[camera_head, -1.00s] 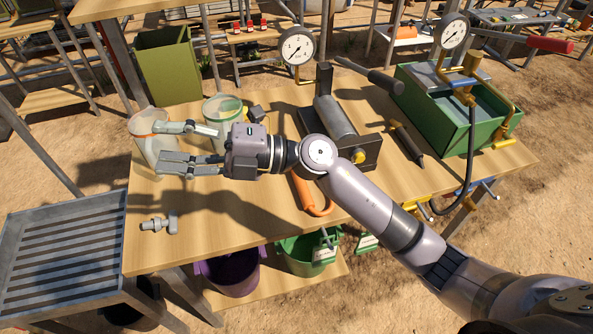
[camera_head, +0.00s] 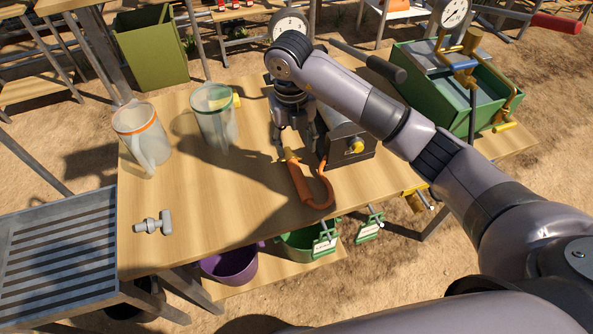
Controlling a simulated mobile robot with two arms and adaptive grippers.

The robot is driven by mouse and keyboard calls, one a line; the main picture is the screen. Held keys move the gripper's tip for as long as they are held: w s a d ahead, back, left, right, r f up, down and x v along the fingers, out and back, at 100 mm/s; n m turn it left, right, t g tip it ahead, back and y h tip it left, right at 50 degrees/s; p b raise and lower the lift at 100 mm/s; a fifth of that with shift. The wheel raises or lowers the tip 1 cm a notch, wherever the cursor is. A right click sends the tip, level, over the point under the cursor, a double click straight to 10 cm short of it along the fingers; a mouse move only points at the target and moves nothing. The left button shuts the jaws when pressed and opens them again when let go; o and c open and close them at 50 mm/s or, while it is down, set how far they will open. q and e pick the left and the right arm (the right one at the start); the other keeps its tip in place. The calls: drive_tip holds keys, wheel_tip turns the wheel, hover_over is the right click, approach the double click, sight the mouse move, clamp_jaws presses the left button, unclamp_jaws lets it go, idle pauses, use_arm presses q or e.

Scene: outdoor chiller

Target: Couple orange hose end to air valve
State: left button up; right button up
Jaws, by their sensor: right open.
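The orange hose (camera_head: 303,187) lies in a U-shaped bend on the wooden table, with a yellowish tip at its upper left end. My right gripper (camera_head: 298,146) points down over the table, just above that end. Its fingers are spread, one on each side of the end; I cannot tell whether they touch it. A dark grey block with a yellow knob (camera_head: 356,146) stands right of the hose, partly hidden by my arm. A brass fitting (camera_head: 415,197) sits at the table's front edge. I cannot tell which part is the air valve. My left gripper is not in view.
An orange-rimmed pitcher (camera_head: 141,138) and a green-rimmed one (camera_head: 214,117) stand on the left. A grey T-shaped fitting (camera_head: 153,223) lies near the front left. A green tank (camera_head: 425,90) stands back right. The front middle of the table (camera_head: 230,205) is bare.

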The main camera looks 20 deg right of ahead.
drive_tip(key=p, duration=0.1)
hover_over(297, 170)
wheel_tip(297, 170, down, 6)
drive_tip(key=shift+a, duration=0.15)
wheel_tip(297, 170, down, 4)
drive_tip(key=shift+s+f+p, duration=0.1)
drive_tip(key=shift+p, duration=1.15)
drive_tip(key=shift+f, duration=0.55)
drive_tip(key=shift+c, duration=0.6)
clamp_jaws()
